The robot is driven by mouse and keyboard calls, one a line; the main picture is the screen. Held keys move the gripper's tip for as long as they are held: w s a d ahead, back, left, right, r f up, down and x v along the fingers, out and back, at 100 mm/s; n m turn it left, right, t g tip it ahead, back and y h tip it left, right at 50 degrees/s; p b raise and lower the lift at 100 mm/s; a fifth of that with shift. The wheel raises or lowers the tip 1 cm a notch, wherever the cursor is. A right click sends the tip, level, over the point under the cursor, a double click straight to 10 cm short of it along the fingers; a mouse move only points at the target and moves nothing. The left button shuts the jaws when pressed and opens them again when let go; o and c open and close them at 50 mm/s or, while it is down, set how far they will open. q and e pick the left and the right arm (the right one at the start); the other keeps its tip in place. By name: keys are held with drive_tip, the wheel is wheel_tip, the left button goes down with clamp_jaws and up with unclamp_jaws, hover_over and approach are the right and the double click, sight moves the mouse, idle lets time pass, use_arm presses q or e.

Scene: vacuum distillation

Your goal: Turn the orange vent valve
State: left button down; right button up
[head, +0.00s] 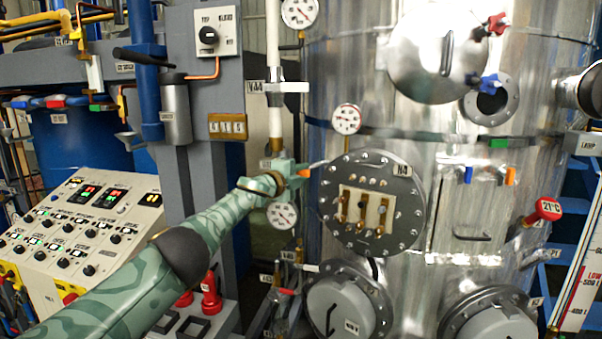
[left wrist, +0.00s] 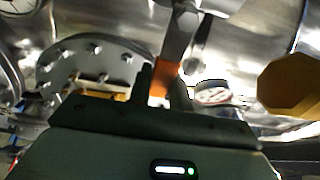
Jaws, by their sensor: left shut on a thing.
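The orange vent valve handle (head: 305,173) shows as a small orange patch at the tip of my left gripper (head: 298,171), just left of the round bolted flange on the steel vessel. In the left wrist view the orange handle (left wrist: 166,76) stands between the two dark fingers of my left gripper (left wrist: 164,88), under a grey metal stem. The left gripper is shut on the handle. The fingers hide part of the handle and most of the valve body in the head view. My right gripper is in neither view.
The bolted flange (head: 414,217) is close to the right of the gripper. Dial gauges sit above (head: 346,119) and below (head: 282,216) it. A pale vertical pipe (head: 273,60) rises behind. A control panel (head: 50,215) stands at the left.

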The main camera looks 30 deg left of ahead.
use_arm(q)
drive_tip(key=shift+f, duration=0.1)
drive_tip(key=c, duration=1.3)
unclamp_jaws()
drive_tip(key=shift+w, duration=0.1)
drive_tip(key=shift+a, duration=0.1)
drive_tip(key=s+p, duration=0.1)
drive_tip(key=s, duration=0.4)
drive_tip(key=s+a+p, duration=0.1)
drive_tip(key=s+p, duration=0.1)
drive_tip(key=s, duration=0.3)
drive_tip(key=s+a+p, duration=0.1)
drive_tip(key=s, duration=0.5)
drive_tip(key=shift+s+a+p, duration=0.1)
drive_tip(key=shift+a+p, duration=0.05)
drive_tip(key=shift+p, duration=0.15)
